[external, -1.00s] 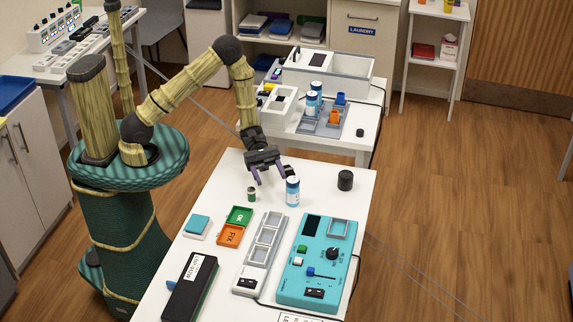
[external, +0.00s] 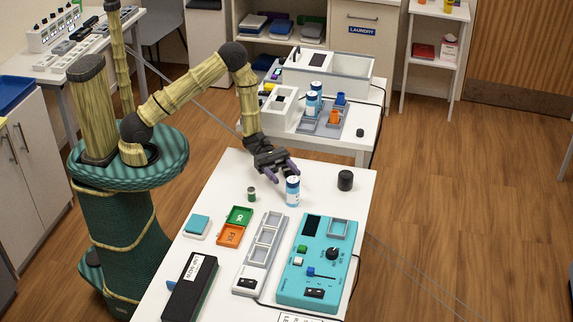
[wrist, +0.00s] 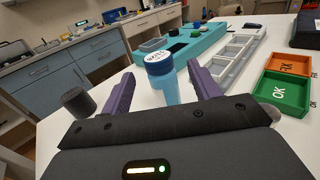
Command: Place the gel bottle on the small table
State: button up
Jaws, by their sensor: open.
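A blue bottle with a white label band (external: 292,192), probably the gel bottle, stands upright on the near white table (external: 225,181). In the wrist view the bottle (wrist: 162,82) shows its blue cap and lies between the two purple fingers. My gripper (external: 283,175) is open and low over the table, right behind the bottle. I cannot tell whether a finger touches it. A second white table (external: 352,146) stands behind, with similar blue bottles (external: 313,101) on it; I cannot tell if it is the small table.
A black cylinder (external: 345,180) stands right of the bottle, a small green can (external: 251,194) left of it. The teal panel (external: 318,262), grey-white tray (external: 262,250) and green and orange boxes (external: 232,233) lie in front. A white shelf stand (external: 436,50) stands at the upper right.

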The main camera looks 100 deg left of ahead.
aim_at(290, 177)
jog(key=shift+r+p+x, duration=0.1)
jog(key=shift+p+x, duration=0.15)
jog(key=shift+x, duration=1.05)
jog(key=shift+r+p+x, duration=0.15)
jog(key=shift+p+x, duration=0.1)
jog(key=shift+x, duration=1.05)
jog(key=shift+a, duration=0.1)
jog(key=c, duration=1.2)
jog(key=shift+r, duration=0.1)
notch_tip(290, 177, up, 10)
jog(key=shift+f, duration=0.1)
